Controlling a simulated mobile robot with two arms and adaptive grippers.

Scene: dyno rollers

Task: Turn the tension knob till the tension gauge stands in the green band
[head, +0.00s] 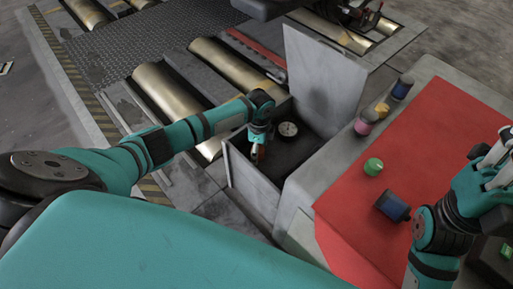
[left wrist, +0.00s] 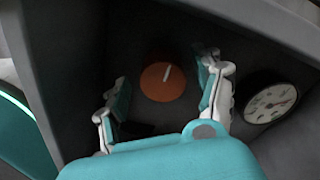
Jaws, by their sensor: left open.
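The tension knob (left wrist: 162,86) is a round orange-brown dial with a white line, on the dark floor of an open grey box. My left gripper (left wrist: 165,92) is open, one finger on each side of the knob and apart from it. In the head view my left gripper (head: 258,148) reaches down into the box and mostly hides the knob. The tension gauge (left wrist: 270,102) is a round white dial with a dark rim, right of the knob; it also shows in the head view (head: 288,129). Its needle and bands are too small to read. My right gripper (head: 496,165) is at the right edge, partly cut off.
The grey box (head: 250,182) has its lid (head: 322,80) raised at the back. Brass rollers (head: 230,66) lie behind.

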